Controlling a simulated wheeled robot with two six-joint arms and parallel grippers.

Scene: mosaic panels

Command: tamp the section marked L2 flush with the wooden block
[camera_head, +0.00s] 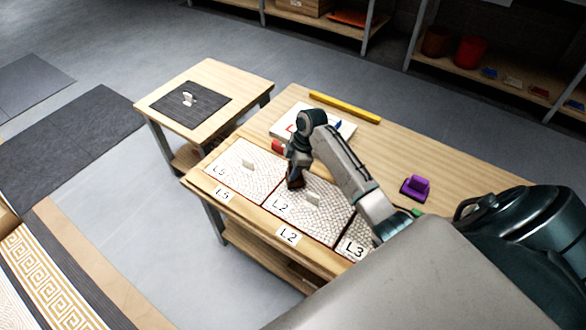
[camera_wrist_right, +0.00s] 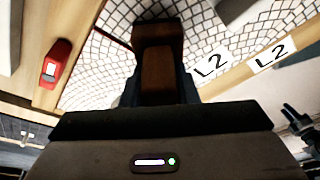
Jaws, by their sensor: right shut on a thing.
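The L2 section (camera_head: 325,216) is a pale mosaic panel with a small upright tab (camera_head: 313,199), in the middle of the row on the table. Its L2 label (camera_head: 289,235) is on the table's front edge. My right gripper (camera_head: 294,172) is shut on the brown wooden block (camera_wrist_right: 158,75) and points down at the back left part of L2, near the seam with L5. I cannot tell whether the block touches the tiles. In the right wrist view, L2 tiles (camera_wrist_right: 215,42) show beside the block. My left gripper is not in view.
Section L5 (camera_head: 238,158) lies left of L2 and L3 (camera_head: 352,246) right, partly behind my arm. A red object (camera_head: 278,146), a yellow bar (camera_head: 344,107) and a purple tool (camera_head: 415,187) are on the table (camera_head: 450,165). A side table (camera_head: 240,77) holds a dark mat.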

